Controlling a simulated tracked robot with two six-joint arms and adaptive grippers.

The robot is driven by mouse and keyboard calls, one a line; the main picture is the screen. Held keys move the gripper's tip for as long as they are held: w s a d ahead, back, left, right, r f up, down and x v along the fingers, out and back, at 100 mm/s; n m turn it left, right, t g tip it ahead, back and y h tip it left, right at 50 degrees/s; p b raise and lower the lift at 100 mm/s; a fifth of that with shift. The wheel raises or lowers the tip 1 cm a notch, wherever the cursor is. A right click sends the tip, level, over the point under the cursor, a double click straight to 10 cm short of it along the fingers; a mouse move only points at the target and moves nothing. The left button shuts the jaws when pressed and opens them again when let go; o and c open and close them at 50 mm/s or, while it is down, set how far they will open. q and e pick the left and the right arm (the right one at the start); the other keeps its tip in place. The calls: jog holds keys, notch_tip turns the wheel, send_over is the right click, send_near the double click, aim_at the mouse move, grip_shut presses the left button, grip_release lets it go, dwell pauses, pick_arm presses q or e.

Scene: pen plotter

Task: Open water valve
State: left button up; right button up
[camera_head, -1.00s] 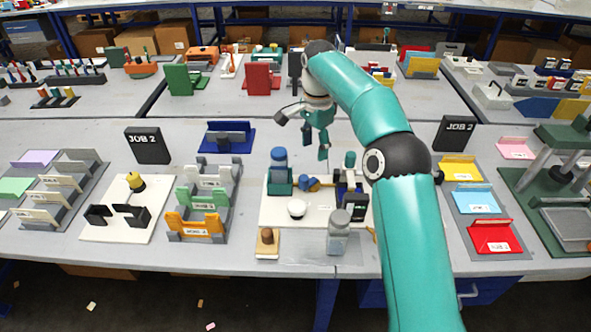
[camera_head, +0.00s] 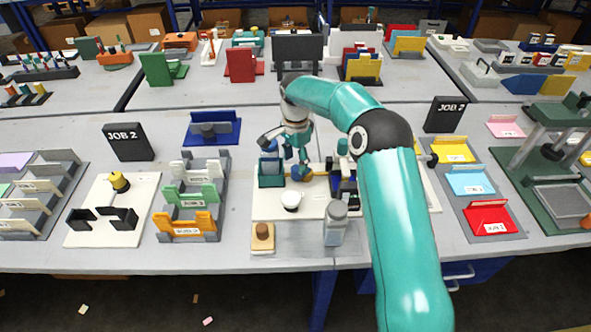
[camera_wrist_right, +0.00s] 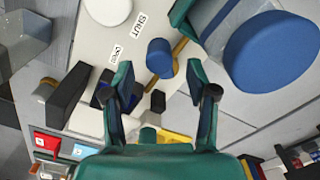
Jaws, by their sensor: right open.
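The valve's blue round knob (camera_wrist_right: 160,58) is in the upper middle of the right wrist view, with a yellow bar behind it and labels reading SHUT and OPEN (camera_wrist_right: 116,54) beside it. In the head view the knob (camera_head: 300,173) is on the white board (camera_head: 270,207), partly hidden by my gripper. My right gripper (camera_wrist_right: 160,78) is open. Its fingertips are on either side of the knob in the wrist view; I cannot tell whether they touch it. In the head view the gripper (camera_head: 294,160) is just above the knob. My left gripper is not in view.
A large blue cylinder (camera_wrist_right: 278,52) in a green holder stands close beside the knob. A white round cap (camera_head: 290,200), a dark device and a clear jar (camera_head: 335,224) are also close by. Several coloured racks stand left and right.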

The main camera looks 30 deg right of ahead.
aim_at(296, 168)
jog(key=shift+d+f, duration=0.1)
jog(key=shift+f, duration=2.2)
grip_shut()
